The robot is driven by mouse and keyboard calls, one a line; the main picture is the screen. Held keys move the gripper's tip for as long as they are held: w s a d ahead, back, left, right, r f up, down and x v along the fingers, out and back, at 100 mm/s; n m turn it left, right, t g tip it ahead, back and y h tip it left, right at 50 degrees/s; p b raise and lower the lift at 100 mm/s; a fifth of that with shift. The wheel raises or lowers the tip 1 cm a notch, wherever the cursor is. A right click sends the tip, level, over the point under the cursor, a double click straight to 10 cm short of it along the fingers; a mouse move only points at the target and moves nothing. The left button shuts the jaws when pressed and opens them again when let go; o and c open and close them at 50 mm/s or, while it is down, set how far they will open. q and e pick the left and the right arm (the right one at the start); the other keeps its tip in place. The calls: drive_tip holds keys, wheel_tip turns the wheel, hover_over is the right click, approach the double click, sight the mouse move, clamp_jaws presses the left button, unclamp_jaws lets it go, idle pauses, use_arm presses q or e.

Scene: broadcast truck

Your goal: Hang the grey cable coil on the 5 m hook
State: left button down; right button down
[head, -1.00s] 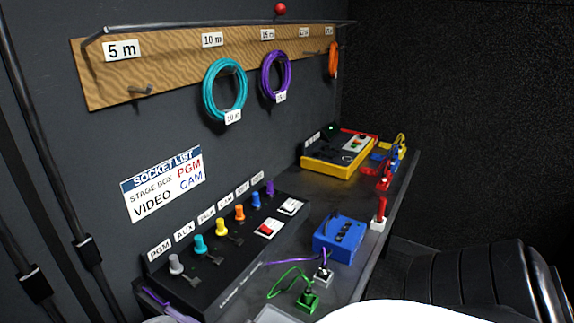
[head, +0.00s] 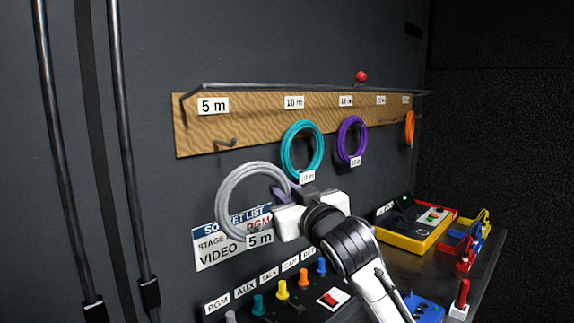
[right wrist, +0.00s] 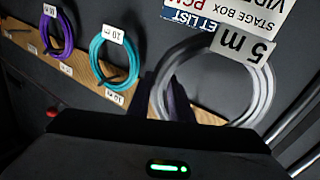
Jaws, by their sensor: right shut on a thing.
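The grey cable coil (head: 225,193) is in my right gripper (head: 283,191), held at its right side in front of the wall. Its "5 m" tag (head: 259,239) hangs at the bottom. The coil also shows in the right wrist view (right wrist: 264,95), with the dark fingers (right wrist: 176,100) at its edge. The 5 m hook (head: 226,143) is a bare metal peg on the wooden board, under the "5 m" label (head: 212,105). The coil is below this hook and slightly to its right, apart from it. My left gripper is not in view.
A teal coil (head: 287,150) and a purple coil (head: 342,139) hang to the right on the board (head: 258,124). An orange coil (head: 409,128) hangs farther along. A rail (head: 300,87) runs above the board. The panel with coloured knobs (head: 258,304) is below.

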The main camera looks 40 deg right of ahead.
drive_tip(key=r+y, duration=0.1)
drive_tip(key=r, duration=0.2)
drive_tip(key=r+n+y, duration=0.1)
drive_tip(key=r, duration=0.2)
drive_tip(key=r+n+y, duration=0.1)
drive_tip(key=r, duration=0.2)
drive_tip(key=shift+s+a+r+t+b, duration=0.1)
drive_tip(key=shift+s+r+t+b, duration=0.1)
drive_tip(key=shift+s+t+b, duration=0.15)
drive_tip(key=shift+w+a+f, duration=0.15)
drive_tip(key=shift+w, duration=1.6)
drive_tip(key=shift+w+a+f, duration=0.15)
drive_tip(key=shift+w, duration=1.6)
drive_tip(key=shift+w+a+f, duration=0.15)
drive_tip(key=shift+w, duration=1.6)
drive_tip(key=shift+w+f+b, duration=0.15)
drive_tip(key=shift+w+f, duration=0.15)
drive_tip(key=shift+f, duration=0.3)
drive_tip(key=shift+w+f+b, duration=0.15)
drive_tip(key=shift+w+f, duration=0.15)
drive_tip(key=shift+f, duration=0.25)
drive_tip(key=c, duration=1.5)
unclamp_jaws()
drive_tip(key=shift+f, duration=0.25)
drive_tip(key=s, duration=0.3)
drive_tip(key=s+a+b, duration=0.1)
drive_tip(key=s, duration=0.5)
drive_tip(key=shift+s+a+r+b, duration=0.15)
drive_tip(key=shift+s+b, duration=0.15)
drive_tip(key=shift+s, duration=0.35)
